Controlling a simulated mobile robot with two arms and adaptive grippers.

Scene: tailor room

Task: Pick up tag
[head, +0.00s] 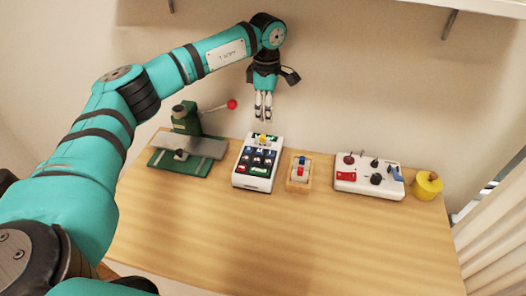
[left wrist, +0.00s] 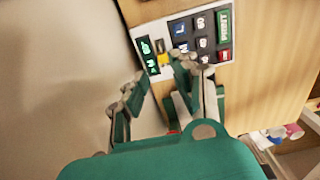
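No thing in view is clearly marked as a tag, so I cannot tell for certain which one it is. A small yellow piece (head: 263,139) sits at the top end of a white keypad device (head: 252,181) on the table. The yellow piece also shows in the left wrist view (left wrist: 163,58), beside the device's lit green screen (left wrist: 149,55). My left gripper (head: 263,118) points down above the far end of the device. In the left wrist view its fingers (left wrist: 163,80) are apart with nothing between them. My right gripper is in neither view.
A green press (head: 180,163) with a red-knobbed lever stands left of the device. To its right are a wooden holder (head: 299,184) with red and blue parts, a white control box (head: 357,187) and a yellow pot (head: 427,186). The table's front (head: 290,250) is clear.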

